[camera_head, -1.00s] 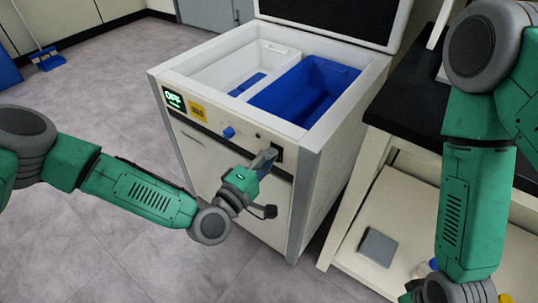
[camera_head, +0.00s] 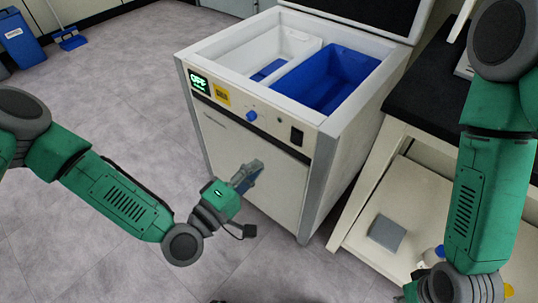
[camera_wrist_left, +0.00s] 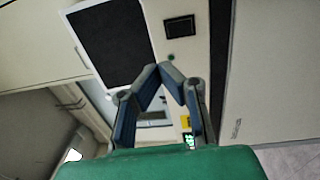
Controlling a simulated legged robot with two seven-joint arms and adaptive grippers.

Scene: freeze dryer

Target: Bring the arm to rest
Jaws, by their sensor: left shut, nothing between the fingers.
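My left arm (camera_head: 125,200) is green and grey and reaches in from the left. Its gripper (camera_head: 250,175) is shut and empty, in front of the freeze dryer's lower front panel; I cannot tell the exact gap. The left wrist view shows its two fingers (camera_wrist_left: 160,72) meeting at the tips with nothing between them.
Grey floor (camera_head: 120,90) lies clear at the left.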

